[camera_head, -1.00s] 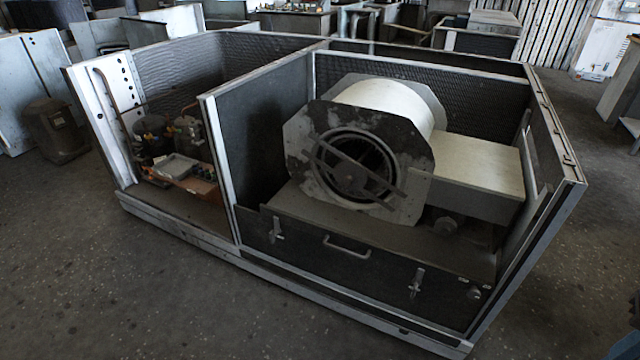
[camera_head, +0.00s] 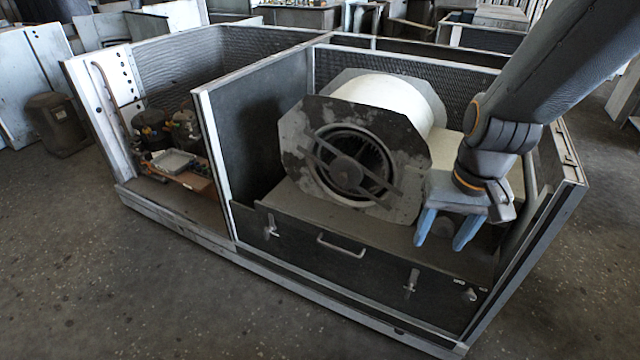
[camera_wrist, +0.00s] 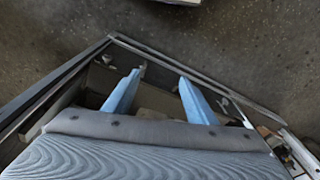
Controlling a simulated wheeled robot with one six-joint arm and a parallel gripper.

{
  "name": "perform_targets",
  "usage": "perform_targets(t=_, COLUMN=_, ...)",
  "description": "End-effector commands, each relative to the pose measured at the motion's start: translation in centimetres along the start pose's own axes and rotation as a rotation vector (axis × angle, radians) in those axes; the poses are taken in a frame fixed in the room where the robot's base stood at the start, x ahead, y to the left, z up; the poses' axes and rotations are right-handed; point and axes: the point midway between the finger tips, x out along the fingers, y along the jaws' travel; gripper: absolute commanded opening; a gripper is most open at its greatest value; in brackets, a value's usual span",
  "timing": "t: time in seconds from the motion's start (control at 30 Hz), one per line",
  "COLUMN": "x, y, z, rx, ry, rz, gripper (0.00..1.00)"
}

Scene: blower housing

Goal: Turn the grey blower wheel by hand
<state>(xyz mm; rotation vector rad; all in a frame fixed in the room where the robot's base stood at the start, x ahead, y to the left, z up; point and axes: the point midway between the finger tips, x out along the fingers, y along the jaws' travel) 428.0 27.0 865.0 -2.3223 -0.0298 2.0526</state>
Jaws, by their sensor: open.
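The blower wheel (camera_head: 376,158) shows as a dark finned ring inside the round opening of the blower housing (camera_head: 395,92). A flat bar and a round hub cross in front of the opening. My gripper (camera_head: 442,243) has blue fingers that point down, spread apart with nothing between them. It is to the right of the wheel opening, apart from the wheel, in front of the housing's right side. In the wrist view the two blue fingers (camera_wrist: 160,92) are apart over the cabinet's front part. The wheel cannot be made out there.
The housing stands in an open-topped metal cabinet (camera_head: 216,160) with a divider on the left. A front panel (camera_head: 335,270) carries a handle (camera_head: 343,246) and latches. The left bay holds a compressor (camera_head: 150,130) and pipes. The floor (camera_head: 130,270) in front is clear.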

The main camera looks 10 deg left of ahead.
Motion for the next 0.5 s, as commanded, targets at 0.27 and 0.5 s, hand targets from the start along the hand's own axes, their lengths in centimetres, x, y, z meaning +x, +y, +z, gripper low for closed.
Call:
perform_targets(t=0.27, x=9.1, y=-10.2, z=-16.9, rx=0.025, ry=0.402, rz=-0.076, gripper=0.51)
perform_targets(t=0.5, x=15.6, y=-17.2, z=-27.4, rx=0.098, ry=0.771, rz=-0.041, gripper=0.51)
